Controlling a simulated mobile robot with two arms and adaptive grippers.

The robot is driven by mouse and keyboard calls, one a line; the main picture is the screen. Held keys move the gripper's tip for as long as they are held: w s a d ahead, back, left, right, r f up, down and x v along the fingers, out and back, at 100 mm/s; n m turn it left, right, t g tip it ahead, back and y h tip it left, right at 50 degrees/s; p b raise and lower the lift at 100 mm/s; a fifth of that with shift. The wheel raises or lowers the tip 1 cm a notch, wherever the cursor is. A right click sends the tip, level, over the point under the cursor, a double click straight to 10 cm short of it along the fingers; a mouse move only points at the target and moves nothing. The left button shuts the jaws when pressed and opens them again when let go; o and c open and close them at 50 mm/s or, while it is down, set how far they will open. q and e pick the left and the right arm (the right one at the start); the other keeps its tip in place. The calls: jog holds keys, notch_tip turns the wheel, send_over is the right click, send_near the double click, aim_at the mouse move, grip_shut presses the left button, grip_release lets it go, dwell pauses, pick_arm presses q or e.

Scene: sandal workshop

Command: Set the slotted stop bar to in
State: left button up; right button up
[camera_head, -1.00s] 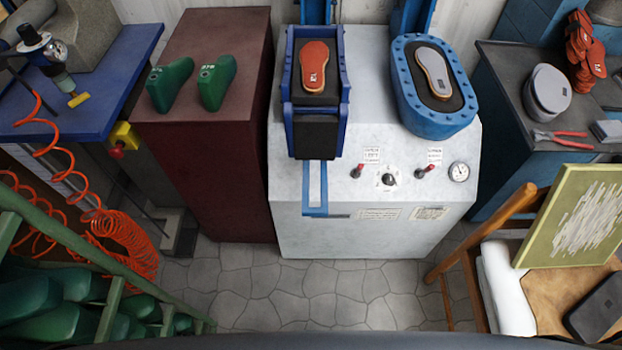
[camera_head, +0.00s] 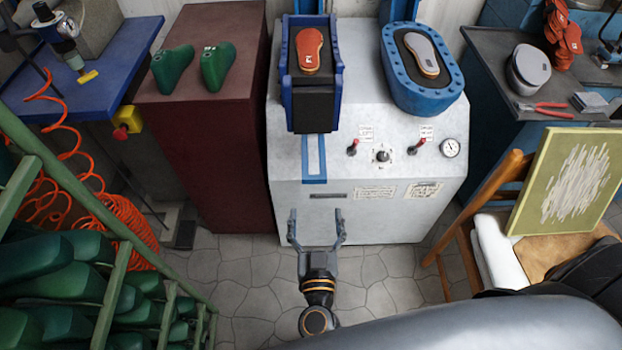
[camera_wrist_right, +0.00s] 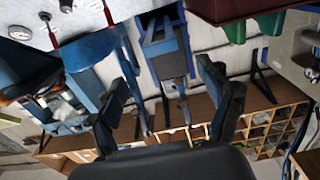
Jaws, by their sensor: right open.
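A blue bar with a long pale slot (camera_head: 314,158), which looks like the slotted stop bar, runs from under the left press station to the front edge of the pale machine (camera_head: 385,215). Whether it stands in or out is hard to tell. My right gripper (camera_head: 316,216) is open and empty before the machine's front face, below the bar in the head view. In the right wrist view its two dark fingers (camera_wrist_right: 168,64) are spread, with blue press parts behind them. My left gripper is not in view.
Two red-handled levers (camera_head: 353,147) (camera_head: 415,147), a knob (camera_head: 382,156) and a gauge (camera_head: 451,148) sit right of the bar. The left station (camera_head: 288,105) holds an orange sole. A green rack (camera_head: 120,280) stands left, a wooden chair (camera_head: 468,250) right. Stone floor is open between.

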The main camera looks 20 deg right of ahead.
aim_at(315, 182)
jog(key=x, duration=0.9)
jog(key=shift+w, duration=0.35)
jog(key=shift+w+d, duration=0.15)
jog(key=shift+w, duration=0.3)
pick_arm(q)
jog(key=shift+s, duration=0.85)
